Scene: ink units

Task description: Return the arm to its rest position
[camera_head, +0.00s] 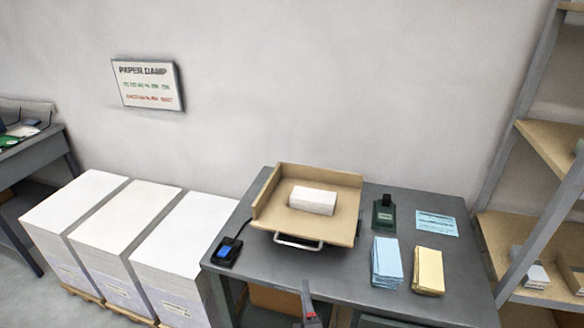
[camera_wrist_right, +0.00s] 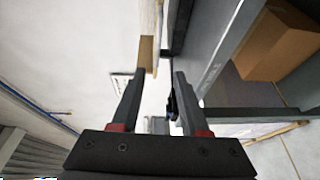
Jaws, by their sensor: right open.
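My right gripper (camera_head: 309,303) shows at the bottom edge of the head view, in front of the dark table's front edge. In the right wrist view its two fingers (camera_wrist_right: 157,98) stand apart with nothing held between them. The rest of the right arm is out of the head view. My left gripper is in neither view.
A dark table (camera_head: 340,262) carries a tan tray (camera_head: 342,222) with a white block (camera_head: 313,200), a blue stack (camera_head: 386,262), a yellow stack (camera_head: 428,270), a dark green stamp-like item (camera_head: 384,213) and a small black device (camera_head: 227,251). White paper stacks (camera_head: 130,222) stand left; shelves (camera_head: 550,143) stand right.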

